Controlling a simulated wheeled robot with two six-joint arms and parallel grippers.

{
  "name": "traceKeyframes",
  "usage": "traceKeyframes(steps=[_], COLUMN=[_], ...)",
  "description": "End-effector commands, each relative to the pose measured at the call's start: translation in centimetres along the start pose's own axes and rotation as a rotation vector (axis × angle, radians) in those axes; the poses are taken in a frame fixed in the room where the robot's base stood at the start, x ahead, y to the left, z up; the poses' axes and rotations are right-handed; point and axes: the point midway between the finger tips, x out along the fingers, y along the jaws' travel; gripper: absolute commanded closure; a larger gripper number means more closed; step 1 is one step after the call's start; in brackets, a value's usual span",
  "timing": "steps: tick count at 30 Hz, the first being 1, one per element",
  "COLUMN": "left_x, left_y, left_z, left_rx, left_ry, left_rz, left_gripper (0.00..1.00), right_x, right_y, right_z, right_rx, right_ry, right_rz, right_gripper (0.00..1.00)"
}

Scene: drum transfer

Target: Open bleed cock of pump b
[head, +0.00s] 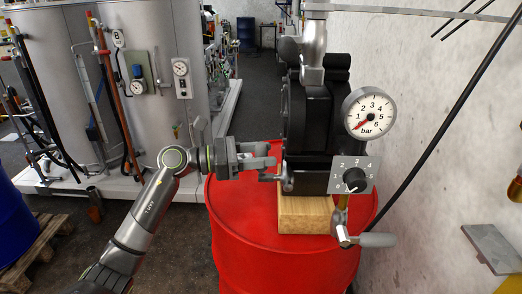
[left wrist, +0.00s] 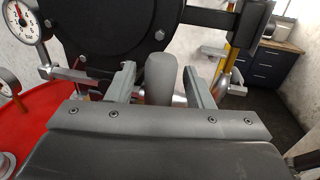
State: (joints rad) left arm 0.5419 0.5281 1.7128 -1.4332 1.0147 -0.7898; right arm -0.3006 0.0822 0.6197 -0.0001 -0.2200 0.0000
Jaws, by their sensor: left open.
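The black pump (head: 305,130) stands on a wooden block (head: 305,214) on top of a red drum (head: 232,203). My left gripper (head: 273,168) is at the pump's left side, low, near the block. In the left wrist view its two fingers are apart, with a rounded grey handle (left wrist: 160,78) standing between them. I cannot tell whether either finger touches the handle. Whether this handle is the bleed cock of pump b is not marked. My right gripper is not in view.
A pressure gauge (head: 369,111) and a dial plate (head: 354,175) with a black knob sit on the pump's right. Below them is a grey lever handle (head: 377,240). A black cable runs along the wall at right. A large grey tank (head: 150,60) stands behind my left arm.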

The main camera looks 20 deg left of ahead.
Motion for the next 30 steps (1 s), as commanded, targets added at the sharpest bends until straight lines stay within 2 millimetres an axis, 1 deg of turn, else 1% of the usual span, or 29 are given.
traceKeyframes(steps=[8,11,19,26,30], left_x=[0.1,0.09,0.07,0.06,0.04], left_y=[0.0,0.0,0.01,0.0,-0.08], left_z=[-0.04,-0.04,-0.03,-0.08,-0.26], left_rx=[0.0,0.0,0.0,0.002,0.018], left_ry=[0.0,0.0,0.0,-0.001,-0.004], left_rz=[0.0,0.0,0.0,0.0,0.001], left_gripper=[0.53,0.65,1.0,1.0,1.0], right_x=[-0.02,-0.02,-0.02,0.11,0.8], right_y=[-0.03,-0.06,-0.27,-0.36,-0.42], right_z=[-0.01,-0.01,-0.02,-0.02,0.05], right_rx=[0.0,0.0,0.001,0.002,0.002], right_ry=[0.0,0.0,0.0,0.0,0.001], right_rz=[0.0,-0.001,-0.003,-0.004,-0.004], right_gripper=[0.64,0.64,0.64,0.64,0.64])
